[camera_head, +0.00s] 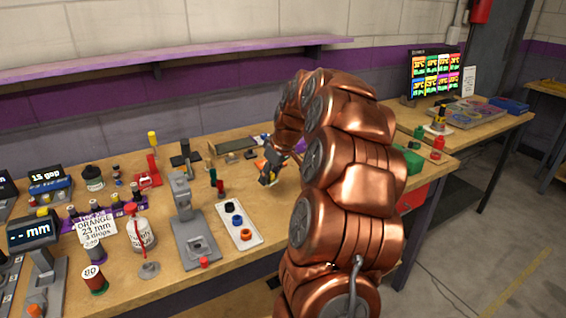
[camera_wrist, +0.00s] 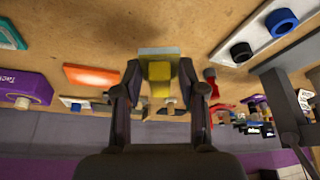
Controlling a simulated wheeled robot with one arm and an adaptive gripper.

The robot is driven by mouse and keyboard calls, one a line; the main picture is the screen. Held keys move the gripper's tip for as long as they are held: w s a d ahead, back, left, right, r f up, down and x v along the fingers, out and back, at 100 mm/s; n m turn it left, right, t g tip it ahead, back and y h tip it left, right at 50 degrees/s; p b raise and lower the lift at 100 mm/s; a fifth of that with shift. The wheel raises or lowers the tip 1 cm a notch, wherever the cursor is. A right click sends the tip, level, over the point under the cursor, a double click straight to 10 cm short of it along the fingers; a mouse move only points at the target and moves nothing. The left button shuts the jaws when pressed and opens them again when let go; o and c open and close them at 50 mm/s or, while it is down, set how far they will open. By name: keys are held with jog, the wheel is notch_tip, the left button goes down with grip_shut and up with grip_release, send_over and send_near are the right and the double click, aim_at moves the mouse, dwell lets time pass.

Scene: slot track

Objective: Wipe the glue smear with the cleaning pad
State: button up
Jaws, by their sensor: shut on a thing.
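My gripper (camera_wrist: 158,84) is shut on a yellow block with a pale grey-green slab at its end, which looks like the cleaning pad (camera_wrist: 160,52). In the head view my gripper (camera_head: 268,180) points down over the middle of the wooden bench, and the pad is mostly hidden there. In the wrist view the slab is close to the bench top; I cannot tell whether it touches. I cannot make out the glue smear in either view.
A white tray (camera_head: 252,243) with black, blue and orange rings lies left of my gripper. A grey stand (camera_head: 184,215) is further left. An orange flat piece (camera_wrist: 92,76) and a purple box (camera_wrist: 22,84) lie near the gripper. Bare wood surrounds the pad.

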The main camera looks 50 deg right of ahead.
jog(key=shift+r, duration=1.3)
